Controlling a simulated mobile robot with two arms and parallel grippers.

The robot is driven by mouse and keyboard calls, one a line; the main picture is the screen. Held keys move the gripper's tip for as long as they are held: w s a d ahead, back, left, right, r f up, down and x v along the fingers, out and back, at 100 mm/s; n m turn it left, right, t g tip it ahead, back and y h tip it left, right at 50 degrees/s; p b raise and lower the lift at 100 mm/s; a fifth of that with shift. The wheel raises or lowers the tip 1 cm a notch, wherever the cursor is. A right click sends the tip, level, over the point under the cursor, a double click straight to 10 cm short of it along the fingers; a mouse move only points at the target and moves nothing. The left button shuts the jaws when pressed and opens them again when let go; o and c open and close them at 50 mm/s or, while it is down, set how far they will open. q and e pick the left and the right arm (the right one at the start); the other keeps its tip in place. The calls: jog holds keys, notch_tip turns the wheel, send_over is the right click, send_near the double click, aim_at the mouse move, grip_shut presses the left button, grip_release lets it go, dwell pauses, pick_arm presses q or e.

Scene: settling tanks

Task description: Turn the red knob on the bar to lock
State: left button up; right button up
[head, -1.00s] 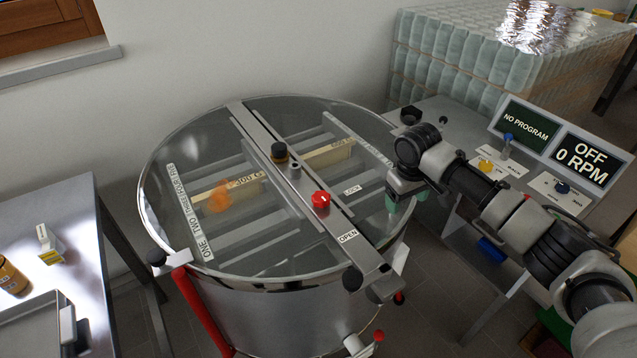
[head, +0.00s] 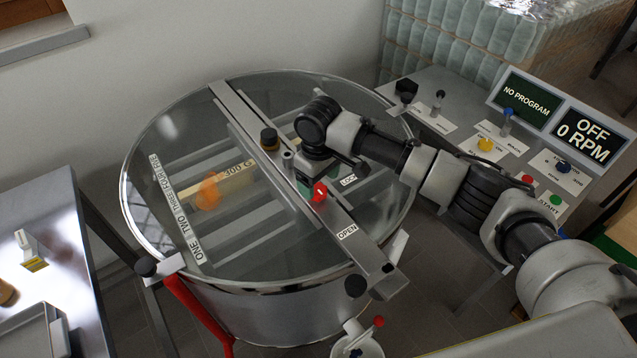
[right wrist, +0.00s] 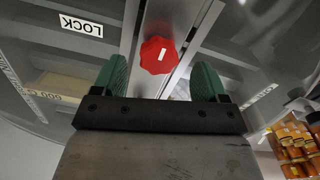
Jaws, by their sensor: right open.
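The red knob (head: 320,191) sits on the metal bar (head: 252,122) that crosses the round clear lid. It has a white mark on it. A LOCK label (head: 348,181) lies beside the bar, and an OPEN label (head: 347,232) is on the bar nearer the front. My right gripper (head: 309,187) is over the lid, close beside the knob and partly hidden by its own wrist. In the right wrist view its green fingers (right wrist: 161,80) are open and apart, with the red knob (right wrist: 158,55) just beyond the gap between them. The LOCK label (right wrist: 81,25) shows left there. My left gripper is out of view.
A dark knob with a brown base (head: 269,138) and a small metal post (head: 287,161) stand along the bar. A control panel with an OFF 0 RPM display (head: 583,148) is at the right. A steel table (head: 45,232) stands at the left.

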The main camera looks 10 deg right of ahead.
aim_at(318, 190)
notch_tip(318, 190, down, 2)
jog(key=shift+w+f, duration=0.15)
jog(key=shift+f, duration=0.35)
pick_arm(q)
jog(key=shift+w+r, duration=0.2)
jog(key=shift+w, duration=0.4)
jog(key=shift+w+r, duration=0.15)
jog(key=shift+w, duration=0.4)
pick_arm(e)
jog(key=shift+c, duration=0.4)
jog(key=c, duration=0.8)
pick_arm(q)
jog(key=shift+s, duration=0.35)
pick_arm(e)
jog(key=shift+c, duration=0.2)
